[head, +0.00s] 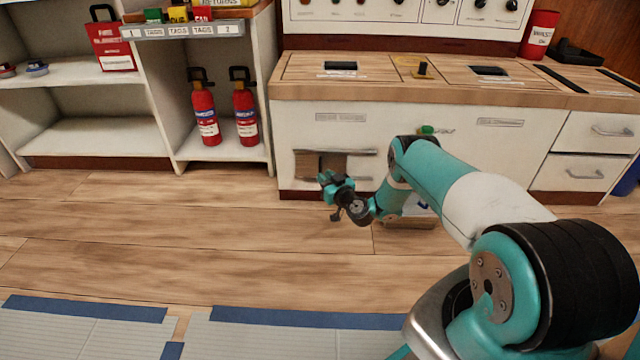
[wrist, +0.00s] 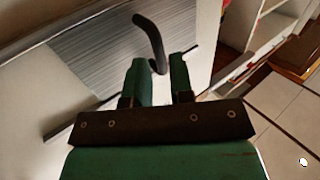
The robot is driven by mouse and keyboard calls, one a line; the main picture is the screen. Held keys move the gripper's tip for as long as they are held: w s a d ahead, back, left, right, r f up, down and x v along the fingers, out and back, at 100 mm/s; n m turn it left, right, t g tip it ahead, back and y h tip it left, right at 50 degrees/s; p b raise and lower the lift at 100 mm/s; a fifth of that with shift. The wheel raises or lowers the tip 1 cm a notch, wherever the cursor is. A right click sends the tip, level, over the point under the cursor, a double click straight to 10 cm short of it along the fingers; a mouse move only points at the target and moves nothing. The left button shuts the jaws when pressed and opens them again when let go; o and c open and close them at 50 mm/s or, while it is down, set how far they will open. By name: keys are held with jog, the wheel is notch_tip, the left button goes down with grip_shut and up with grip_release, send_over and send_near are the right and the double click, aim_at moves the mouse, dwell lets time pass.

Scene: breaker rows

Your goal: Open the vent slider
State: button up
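The vent slider is a grey brushed plate (wrist: 120,45) with a bent black handle (wrist: 149,38), seen close in the wrist view. In the head view, the vent (head: 333,165) sits low on the white cabinet front, between two metal rails, with a brown panel at its left. My gripper (head: 336,190) is at the vent's lower edge. In the wrist view, my gripper's green fingers (wrist: 162,66) stand apart, with the handle's lower end between or just beyond the tips. Whether they touch it is unclear.
The wooden counter (head: 440,85) runs above the vent. A green knob (head: 427,130) sits on the cabinet front behind my arm. Two red extinguishers (head: 205,115) stand in the shelf at left. The wooden floor (head: 180,220) in front is clear.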

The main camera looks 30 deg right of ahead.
jog(key=w+b, duration=0.1)
jog(key=w, duration=0.2)
jog(key=shift+w, duration=0.3)
